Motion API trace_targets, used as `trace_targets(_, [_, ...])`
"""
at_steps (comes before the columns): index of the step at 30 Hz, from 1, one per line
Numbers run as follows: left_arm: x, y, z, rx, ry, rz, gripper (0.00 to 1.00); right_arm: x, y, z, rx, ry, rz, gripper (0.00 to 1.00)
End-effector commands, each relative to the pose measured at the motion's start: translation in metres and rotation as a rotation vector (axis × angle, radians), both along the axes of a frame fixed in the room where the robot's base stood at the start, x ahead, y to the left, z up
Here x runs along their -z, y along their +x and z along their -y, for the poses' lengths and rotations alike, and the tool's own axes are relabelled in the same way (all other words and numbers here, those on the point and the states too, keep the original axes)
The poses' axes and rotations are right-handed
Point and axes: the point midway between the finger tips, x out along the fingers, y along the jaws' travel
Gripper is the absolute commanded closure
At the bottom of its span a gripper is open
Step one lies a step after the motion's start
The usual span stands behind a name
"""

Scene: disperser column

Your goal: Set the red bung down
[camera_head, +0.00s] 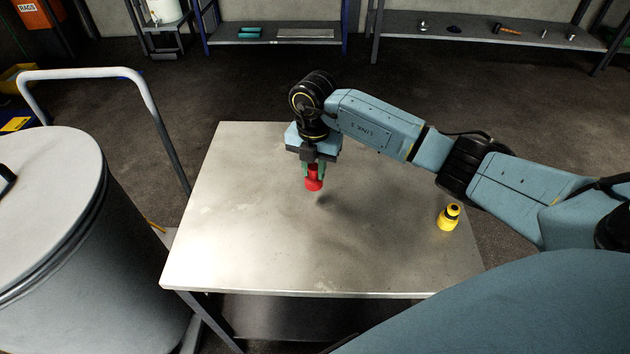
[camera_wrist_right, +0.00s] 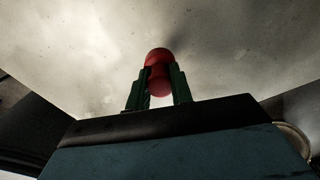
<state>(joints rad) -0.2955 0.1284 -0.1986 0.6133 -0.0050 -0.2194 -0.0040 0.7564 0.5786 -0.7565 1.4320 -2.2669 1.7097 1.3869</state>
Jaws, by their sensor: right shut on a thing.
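The red bung (camera_head: 313,182) is held upright below my right gripper (camera_head: 314,170), over the middle of the metal table (camera_head: 240,250). In the right wrist view the red bung (camera_wrist_right: 158,62) sits between the two green fingers of my right gripper (camera_wrist_right: 158,85), which are shut on it. A shadow lies on the tabletop just right of the bung, and the bung appears a little above the surface. My left gripper is not in view.
A yellow bottle-like item with a black top (camera_head: 449,217) stands near the table's right edge. A large grey drum (camera_head: 70,250) and a trolley handle (camera_head: 150,95) are on the left. Most of the tabletop is clear. Shelves (camera_head: 480,30) stand at the back.

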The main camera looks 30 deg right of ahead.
Motion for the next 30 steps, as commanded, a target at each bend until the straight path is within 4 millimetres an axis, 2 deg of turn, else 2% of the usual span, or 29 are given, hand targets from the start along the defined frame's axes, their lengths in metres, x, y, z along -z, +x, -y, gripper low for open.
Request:
trace_targets(3, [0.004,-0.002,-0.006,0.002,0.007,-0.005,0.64,0.021,-0.002,0.000,-0.001,0.000,-0.006,1.00])
trace_targets(7, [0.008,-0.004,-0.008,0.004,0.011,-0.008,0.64,0.040,-0.001,-0.001,-0.001,0.001,-0.003,1.00])
trace_targets(19, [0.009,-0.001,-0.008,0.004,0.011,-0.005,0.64,0.046,0.000,0.000,-0.001,0.000,-0.001,1.00])
trace_targets(20, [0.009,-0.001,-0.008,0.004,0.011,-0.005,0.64,0.046,0.000,0.000,-0.001,0.000,-0.001,0.75])
trace_targets(24, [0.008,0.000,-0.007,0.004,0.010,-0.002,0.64,0.045,0.000,0.000,-0.001,0.000,-0.001,0.57])
trace_targets(30, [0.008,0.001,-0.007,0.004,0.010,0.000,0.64,0.045,-0.001,0.000,-0.001,0.000,-0.001,0.56])
